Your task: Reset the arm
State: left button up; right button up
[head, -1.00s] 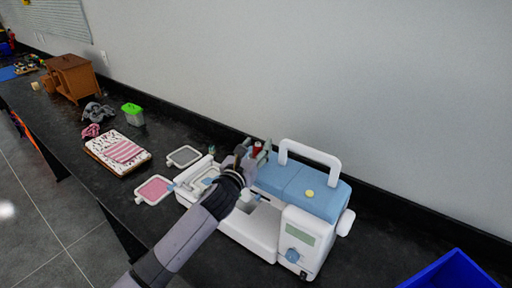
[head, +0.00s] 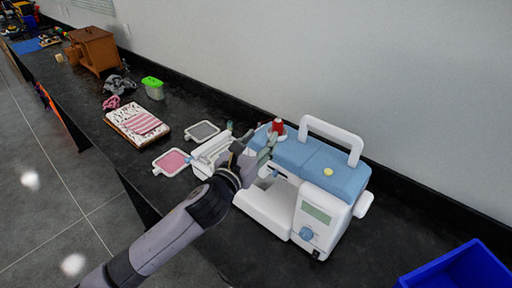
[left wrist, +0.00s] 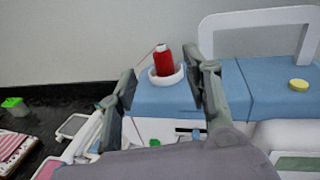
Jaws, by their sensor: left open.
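My left gripper (head: 262,143) is in front of the left end of the blue-and-white sewing machine (head: 322,168) in the head view. In the left wrist view its two fingers (left wrist: 165,88) are spread apart with nothing gripped. A red thread spool (left wrist: 164,62) stands upright in a white holder on the machine's blue top, seen between the fingers but beyond them. The spool also shows in the head view (head: 277,126), just past the fingertips. My left arm covers part of the machine's left end. My right gripper is in neither view.
A pink hoop frame (head: 172,162) and a grey one (head: 203,131) lie left of the machine. Folded fabric (head: 138,120), a green-lidded container (head: 153,87) and a wooden cabinet (head: 92,50) stand farther left. A blue bin (head: 458,270) is at the lower right.

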pick_arm(q)
jog(key=shift+v, duration=0.95)
